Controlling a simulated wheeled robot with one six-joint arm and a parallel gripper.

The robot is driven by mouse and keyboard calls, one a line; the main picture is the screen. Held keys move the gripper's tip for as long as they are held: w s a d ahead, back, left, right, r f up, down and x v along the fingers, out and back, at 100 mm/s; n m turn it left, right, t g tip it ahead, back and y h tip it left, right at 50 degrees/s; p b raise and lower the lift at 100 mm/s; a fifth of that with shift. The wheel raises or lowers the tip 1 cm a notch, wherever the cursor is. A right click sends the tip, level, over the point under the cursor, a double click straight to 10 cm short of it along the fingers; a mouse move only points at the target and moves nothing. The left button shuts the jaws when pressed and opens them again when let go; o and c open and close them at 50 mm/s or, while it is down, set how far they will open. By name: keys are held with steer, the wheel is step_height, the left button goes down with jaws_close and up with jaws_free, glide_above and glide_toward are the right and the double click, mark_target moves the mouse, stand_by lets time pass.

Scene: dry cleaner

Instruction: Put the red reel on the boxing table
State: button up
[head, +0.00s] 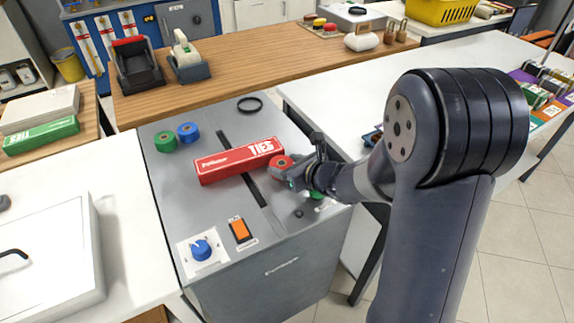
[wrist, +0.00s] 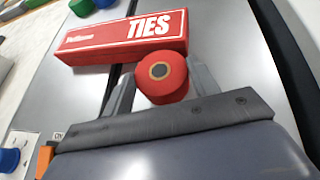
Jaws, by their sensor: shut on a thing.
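The red reel (head: 280,166) is between the fingers of my gripper (head: 287,173), just right of a red box marked TIES (head: 238,161) on the grey machine top (head: 216,129). In the wrist view the red reel (wrist: 161,76) shows its dark centre hole, with a finger on each side of it, so my gripper (wrist: 162,88) is shut on it. The reel is close to the machine top; I cannot tell whether it touches. No label marks the boxing table; a wooden-topped table (head: 245,62) stands behind the machine and a white table (head: 330,95) to its right.
A green reel (head: 165,141), a blue reel (head: 188,132) and a black ring (head: 250,104) lie on the machine. Tape dispensers (head: 138,66) stand at the wooden table's left end; its middle is clear. A blue knob (head: 201,250) and orange switch (head: 240,230) are at the machine's front.

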steer(key=o, duration=1)
